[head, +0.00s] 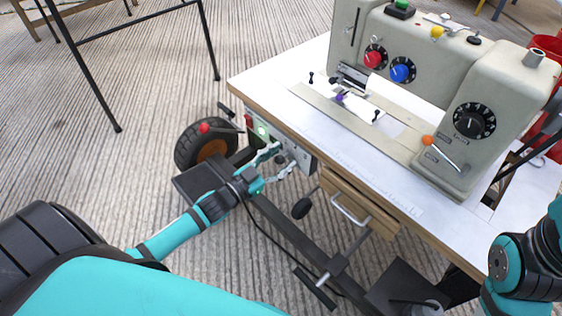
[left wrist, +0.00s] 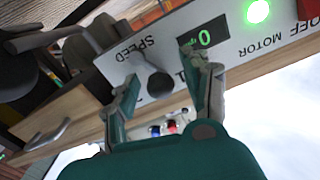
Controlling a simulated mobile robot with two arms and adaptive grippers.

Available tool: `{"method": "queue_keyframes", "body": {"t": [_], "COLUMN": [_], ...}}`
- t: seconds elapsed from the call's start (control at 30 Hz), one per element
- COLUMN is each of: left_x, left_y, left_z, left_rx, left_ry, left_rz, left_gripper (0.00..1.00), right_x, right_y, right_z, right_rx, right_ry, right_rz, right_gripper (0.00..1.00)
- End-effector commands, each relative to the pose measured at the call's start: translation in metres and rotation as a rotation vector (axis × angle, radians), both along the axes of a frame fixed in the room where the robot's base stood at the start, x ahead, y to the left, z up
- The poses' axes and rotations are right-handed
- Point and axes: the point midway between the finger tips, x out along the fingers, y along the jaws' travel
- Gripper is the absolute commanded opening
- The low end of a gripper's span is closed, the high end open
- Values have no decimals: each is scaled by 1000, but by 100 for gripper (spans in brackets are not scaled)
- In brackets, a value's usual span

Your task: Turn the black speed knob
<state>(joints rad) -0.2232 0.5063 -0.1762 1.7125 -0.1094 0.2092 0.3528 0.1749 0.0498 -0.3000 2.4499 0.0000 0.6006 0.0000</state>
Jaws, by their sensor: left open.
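The black speed knob (left wrist: 159,84) is a small round knob on the light control panel (left wrist: 113,68), beside the word SPEED. In the left wrist view it appears between the two fingers of my left gripper (left wrist: 163,76), which are open. I cannot tell whether a finger touches it. In the head view my left gripper (head: 272,163) is at the panel under the sewing table's front left edge, with a dark knob (head: 281,160) between its fingertips. My right arm shows at the right edge of the head view; its gripper is not visible.
A small display (left wrist: 204,38) with green digits and a lit green light (left wrist: 257,11) are near the knob. The sewing machine (head: 475,110) stands on the white tabletop (head: 345,140). A drawer (head: 358,203) with a metal handle is right of the panel. A wheel (head: 205,146) is left.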

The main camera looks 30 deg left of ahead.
Motion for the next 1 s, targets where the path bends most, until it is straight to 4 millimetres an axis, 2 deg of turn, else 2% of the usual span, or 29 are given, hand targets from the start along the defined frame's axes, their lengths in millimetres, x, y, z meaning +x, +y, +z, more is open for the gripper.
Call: {"method": "queue_keyframes", "body": {"t": [0.37,0.73,1.0], "left_x": [5,5,6], "left_y": [-2,-1,0], "left_z": [0,0,0], "left_rx": [1,1,2], "left_ry": [1,-1,1], "left_rz": [0,1,3], "left_gripper": [47,0,0], "right_x": [-1,-1,-1], "right_y": [0,0,0], "right_z": [2,2,2], "right_rx": [-1,-1,-1], "right_ry": [-7,-7,-8], "right_rz": [-1,-1,1], "right_gripper": [0,0,0]}}
